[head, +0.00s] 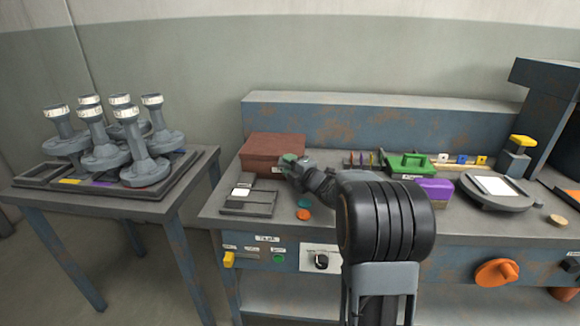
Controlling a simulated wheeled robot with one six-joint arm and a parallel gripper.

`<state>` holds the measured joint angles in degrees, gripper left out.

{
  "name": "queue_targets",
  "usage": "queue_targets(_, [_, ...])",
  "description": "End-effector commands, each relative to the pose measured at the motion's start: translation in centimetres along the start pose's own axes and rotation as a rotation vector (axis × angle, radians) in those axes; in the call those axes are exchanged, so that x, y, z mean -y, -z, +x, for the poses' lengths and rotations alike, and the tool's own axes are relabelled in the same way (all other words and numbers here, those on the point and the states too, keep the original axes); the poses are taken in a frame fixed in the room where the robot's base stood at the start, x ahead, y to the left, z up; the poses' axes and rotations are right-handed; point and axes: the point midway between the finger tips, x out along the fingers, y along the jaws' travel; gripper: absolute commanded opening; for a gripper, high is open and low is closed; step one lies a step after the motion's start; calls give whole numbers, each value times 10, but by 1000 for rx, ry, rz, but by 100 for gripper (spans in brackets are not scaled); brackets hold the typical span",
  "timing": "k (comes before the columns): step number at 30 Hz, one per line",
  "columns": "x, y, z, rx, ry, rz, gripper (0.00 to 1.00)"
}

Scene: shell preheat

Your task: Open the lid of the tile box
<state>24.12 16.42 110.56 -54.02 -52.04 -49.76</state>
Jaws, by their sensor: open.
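A closed reddish-brown box (270,148) with a lid and a small white label on its front stands at the back left of the bench; I take it to be the tile box. My gripper (291,163) is at the box's front right corner, with my arm reaching in from the lower right. The jaws are open and seem to hold nothing. I cannot tell whether they touch the box. They hide part of its right side.
A dark tray (249,203) with white and grey tiles lies in front of the box. A green lidded box (404,163), a purple block (435,189) and a round plate (495,191) stand to the right. A side table (180,206) holds several grey pedestal pieces.

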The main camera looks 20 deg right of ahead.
Motion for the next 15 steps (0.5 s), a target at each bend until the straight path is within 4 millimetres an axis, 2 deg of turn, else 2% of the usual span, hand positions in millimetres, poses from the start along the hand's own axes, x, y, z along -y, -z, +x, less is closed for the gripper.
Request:
queue_targets(6, [0,0,0,0,0,0,39])
queue_targets(15, [0,0,0,0,0,0,11])
